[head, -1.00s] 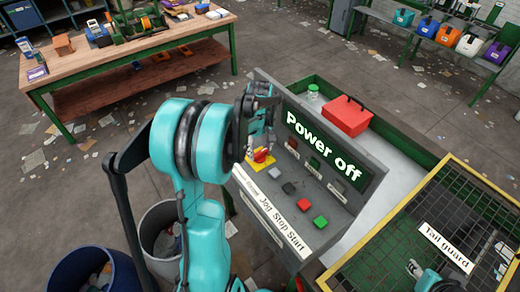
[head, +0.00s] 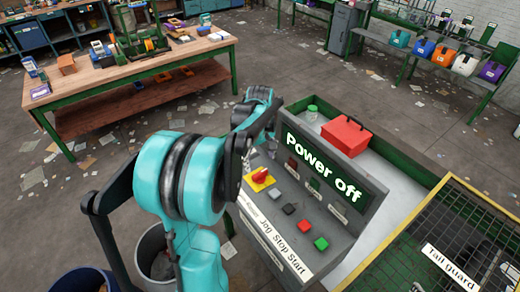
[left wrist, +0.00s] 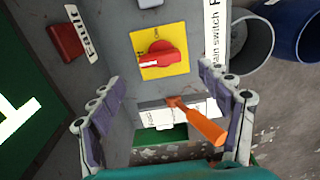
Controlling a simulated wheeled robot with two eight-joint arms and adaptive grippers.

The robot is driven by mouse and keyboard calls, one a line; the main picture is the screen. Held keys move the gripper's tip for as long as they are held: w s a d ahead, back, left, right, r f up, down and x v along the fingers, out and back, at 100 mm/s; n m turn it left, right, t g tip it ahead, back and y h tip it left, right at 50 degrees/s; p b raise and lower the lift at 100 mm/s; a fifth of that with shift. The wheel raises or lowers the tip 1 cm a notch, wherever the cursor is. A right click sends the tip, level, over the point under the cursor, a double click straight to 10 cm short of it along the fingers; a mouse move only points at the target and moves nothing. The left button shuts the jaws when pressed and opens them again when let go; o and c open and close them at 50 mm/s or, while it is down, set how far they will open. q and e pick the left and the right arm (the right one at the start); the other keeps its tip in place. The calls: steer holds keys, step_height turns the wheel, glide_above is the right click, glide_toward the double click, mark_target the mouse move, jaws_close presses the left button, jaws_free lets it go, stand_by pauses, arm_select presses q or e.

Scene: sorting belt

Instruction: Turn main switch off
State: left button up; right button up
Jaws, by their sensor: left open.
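The main switch (head: 260,177) is a red knob on a yellow plate, at the upper left of the grey console's sloping panel. In the left wrist view the red knob (left wrist: 153,52) shows clearly, beside the "Main switch" label. The console screen (head: 326,165) reads "Power off". My left gripper (left wrist: 140,42) is open, its two fingers spread either side of the switch in that view, with nothing held. In the head view my left wrist (head: 258,105) is beyond the switch at the console's far left edge, and the fingers are mostly hidden. Only a sliver of my right gripper (head: 418,287) shows.
Black, red and green buttons (head: 304,225) line the panel. An orange-handled tool (left wrist: 203,124) shows below the switch in the wrist view. A red box (head: 346,135) stands behind the screen. Bins (head: 152,245) stand left of the console; a "Tail guard" cage (head: 450,225) is right.

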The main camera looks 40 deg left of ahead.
mark_target(260, 173)
arm_select(q)
step_height(260, 173, up, 7)
steer(key=shift+f, duration=0.2)
steer(key=shift+f, duration=0.1)
stand_by(0.5)
